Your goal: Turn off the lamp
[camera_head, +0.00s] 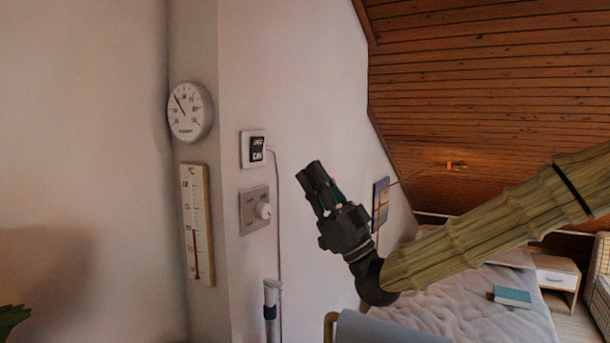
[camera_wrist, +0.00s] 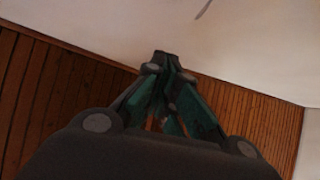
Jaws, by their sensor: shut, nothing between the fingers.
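I cannot tell which of these belongs to the lamp. A small orange and yellow thing (camera_head: 456,167) shows against the wooden slope; I cannot tell whether it is the lamp. My gripper (camera_head: 313,170) is shut and empty, pointing up and apart from the knob. Its shut fingers also show in the wrist view (camera_wrist: 162,64).
A round dial (camera_head: 189,112) and a long thermometer (camera_head: 197,224) hang on the wall at left. A grey pole (camera_head: 271,312) stands below the knob plate. A bed (camera_head: 455,293), a blue book (camera_head: 512,296) and a nightstand (camera_head: 556,272) are at right. The sloped wooden ceiling (camera_head: 490,70) is above.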

